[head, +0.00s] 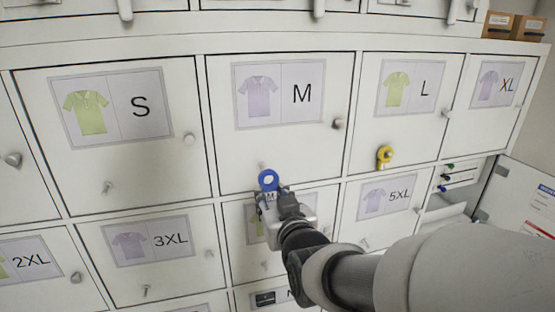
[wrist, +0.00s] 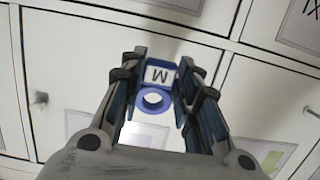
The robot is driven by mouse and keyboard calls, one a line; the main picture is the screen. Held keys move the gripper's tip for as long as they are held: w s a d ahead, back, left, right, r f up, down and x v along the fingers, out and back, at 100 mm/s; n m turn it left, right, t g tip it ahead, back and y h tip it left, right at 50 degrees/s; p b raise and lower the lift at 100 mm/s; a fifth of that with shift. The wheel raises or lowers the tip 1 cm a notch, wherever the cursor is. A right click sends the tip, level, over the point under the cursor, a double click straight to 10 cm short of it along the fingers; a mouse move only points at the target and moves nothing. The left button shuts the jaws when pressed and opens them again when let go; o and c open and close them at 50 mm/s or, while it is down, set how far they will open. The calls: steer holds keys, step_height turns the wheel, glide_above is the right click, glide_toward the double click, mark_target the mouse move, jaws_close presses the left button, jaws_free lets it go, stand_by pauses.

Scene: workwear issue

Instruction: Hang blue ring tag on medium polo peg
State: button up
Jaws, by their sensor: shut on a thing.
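The blue ring tag (head: 268,179) is held by my gripper (head: 270,197) at the lower edge of the medium polo door (head: 275,150), which has a lilac polo picture and an M. The wrist view shows the tag (wrist: 154,98) between the fingers of my gripper (wrist: 160,85), its plate marked M and its ring open. A small peg (head: 262,166) shows on the M door just above the ring in the head view. It appears apart from the ring, though depth is hard to judge. The gripper hides part of the door below.
The L door at right has a yellow ring tag (head: 384,154) on its peg. The S door peg (head: 107,188) at left is bare. A round knob (head: 338,123) sticks out at the M door's right. An open door (head: 520,205) stands at far right.

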steer(key=shift+r+p+x, duration=0.15)
steer(key=shift+p+x, duration=0.35)
steer(key=shift+x, duration=0.65)
steer(key=shift+r+p+x, duration=0.2)
steer(key=shift+p+x, duration=0.3)
steer(key=shift+x, duration=0.65)
steer(key=shift+w+a+f+b, duration=0.15)
steer(key=shift+w+f+b, duration=0.3)
steer(key=shift+b, duration=0.3)
steer(key=shift+w+r+b, duration=0.15)
steer(key=shift+w+b, duration=0.05)
steer(key=shift+b, duration=0.1)
steer(key=o, duration=1.1)
